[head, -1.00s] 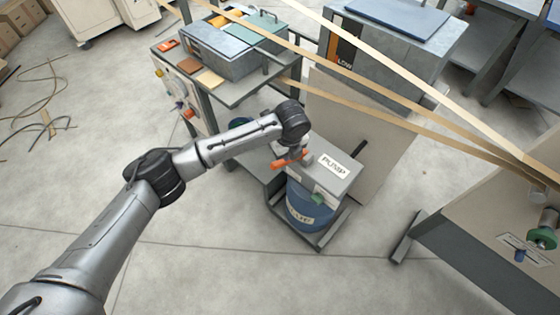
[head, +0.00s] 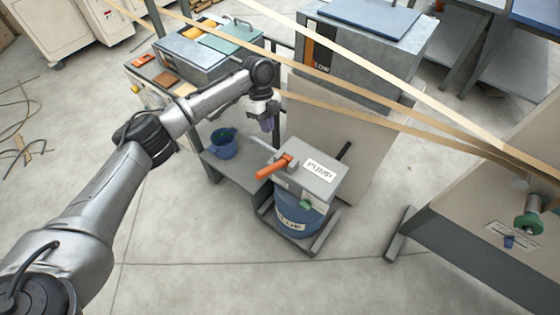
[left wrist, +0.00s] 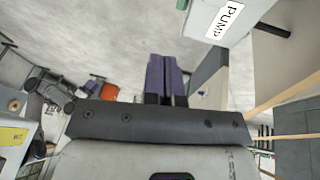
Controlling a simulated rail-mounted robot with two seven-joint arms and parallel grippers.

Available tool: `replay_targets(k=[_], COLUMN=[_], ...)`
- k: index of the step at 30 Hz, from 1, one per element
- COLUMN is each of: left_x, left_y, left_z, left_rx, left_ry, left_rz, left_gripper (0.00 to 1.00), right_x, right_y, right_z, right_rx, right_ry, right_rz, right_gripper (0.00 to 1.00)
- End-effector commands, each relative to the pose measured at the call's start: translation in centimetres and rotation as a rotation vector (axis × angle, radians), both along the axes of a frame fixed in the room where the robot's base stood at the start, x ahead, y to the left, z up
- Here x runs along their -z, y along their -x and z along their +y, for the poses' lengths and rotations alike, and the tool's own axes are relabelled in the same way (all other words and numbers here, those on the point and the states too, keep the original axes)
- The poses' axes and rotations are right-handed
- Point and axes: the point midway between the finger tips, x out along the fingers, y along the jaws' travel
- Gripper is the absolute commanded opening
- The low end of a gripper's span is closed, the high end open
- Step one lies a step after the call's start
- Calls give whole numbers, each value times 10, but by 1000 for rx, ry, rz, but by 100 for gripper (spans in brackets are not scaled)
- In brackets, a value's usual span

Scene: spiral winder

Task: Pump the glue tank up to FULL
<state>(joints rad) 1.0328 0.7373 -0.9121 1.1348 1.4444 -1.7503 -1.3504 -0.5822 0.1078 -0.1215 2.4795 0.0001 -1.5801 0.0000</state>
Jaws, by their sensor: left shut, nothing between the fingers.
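The grey pump box (head: 315,165) with a PUMP label sits on a blue drum (head: 298,215). Its orange lever (head: 275,167) sticks out to the left from the top. The pump box also shows at the upper right of the left wrist view (left wrist: 250,12). A big grey tank (head: 372,45) stands behind, with a dark and orange gauge strip (head: 320,55) marked LOW. My left gripper (head: 268,122), with purple fingers, is shut and empty, above and behind the lever, apart from it. Its fingers show together in the left wrist view (left wrist: 166,82).
A blue bucket (head: 223,145) stands on a low grey shelf left of the pump. Tan strips (head: 400,75) run across above the pump and tank. A beige panel (head: 365,150) stands behind the pump. The floor in front is clear.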

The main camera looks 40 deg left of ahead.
Motion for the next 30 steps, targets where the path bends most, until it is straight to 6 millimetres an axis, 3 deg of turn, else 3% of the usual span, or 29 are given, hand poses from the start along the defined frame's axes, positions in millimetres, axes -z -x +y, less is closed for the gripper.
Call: replay_targets(k=[17, 30], left_x=[7, 78], left_y=[3, 18], left_z=[-3, -24], left_rx=[-23, -22], left_ry=[-7, -6], left_rz=[17, 18], left_gripper=[0, 0], right_x=[1, 18], right_y=[-1, -1], right_z=[-6, -3], right_rx=[-10, -4], right_ry=[18, 8], right_rz=[-4, -4], right_gripper=[43, 43])
